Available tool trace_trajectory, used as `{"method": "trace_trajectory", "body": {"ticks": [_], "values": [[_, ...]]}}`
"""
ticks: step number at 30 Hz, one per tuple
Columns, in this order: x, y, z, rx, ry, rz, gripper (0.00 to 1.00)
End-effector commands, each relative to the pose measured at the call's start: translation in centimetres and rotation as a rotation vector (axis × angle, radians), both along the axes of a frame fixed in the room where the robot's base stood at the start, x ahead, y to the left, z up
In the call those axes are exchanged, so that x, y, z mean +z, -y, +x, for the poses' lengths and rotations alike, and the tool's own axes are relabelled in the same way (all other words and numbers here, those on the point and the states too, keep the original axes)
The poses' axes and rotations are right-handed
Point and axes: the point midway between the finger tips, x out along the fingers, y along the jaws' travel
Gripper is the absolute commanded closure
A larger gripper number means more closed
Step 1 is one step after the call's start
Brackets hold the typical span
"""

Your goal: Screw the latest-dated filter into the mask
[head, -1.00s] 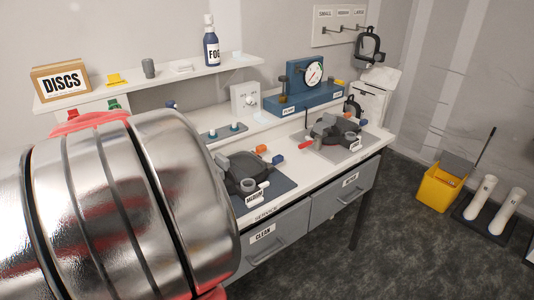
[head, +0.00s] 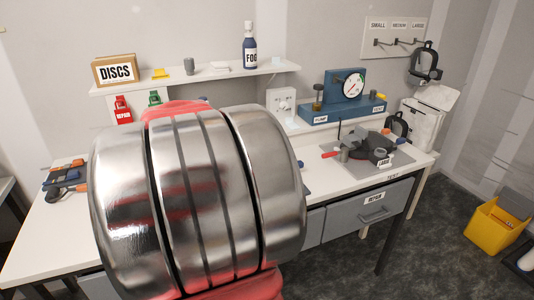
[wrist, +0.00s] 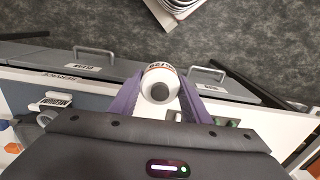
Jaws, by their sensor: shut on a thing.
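My gripper (wrist: 160,80) has purple fingers and is shut on a white round filter (wrist: 160,70). The filter shows a dark central hole and a printed band too small to read. It is held over the bench's front edge in the wrist view. A dark mask (head: 370,145) labelled LARGE lies on the grey mat at the right of the bench. A MEDIUM label (wrist: 55,103) shows at the left of the wrist view, with part of a grey fitting beside it. In the head view, my arm hides my gripper, the filter and the bench's middle.
Drawers (head: 372,207) run under the bench front. A blue gauge stand (head: 335,108) is behind the mask. A shelf (head: 205,76) holds a DISCS box (head: 116,70) and a FOG bottle (head: 250,50). A yellow bucket (head: 495,230) stands on the floor.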

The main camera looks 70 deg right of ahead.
Motion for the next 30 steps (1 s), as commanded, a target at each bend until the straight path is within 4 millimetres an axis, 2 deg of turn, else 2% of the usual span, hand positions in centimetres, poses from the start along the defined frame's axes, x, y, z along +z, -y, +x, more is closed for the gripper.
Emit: {"method": "trace_trajectory", "body": {"ticks": [8,17,23,30], "values": [[-0.1,-0.3,3.9,0.065,-0.001,0.001,0.84],[-0.8,-2.1,9.0,0.164,-0.001,0.001,0.84],[-2.0,-5.4,14.4,0.281,-0.001,0.001,0.84],[-3.9,-11.3,20.2,0.435,-0.002,0.001,0.84]]}}
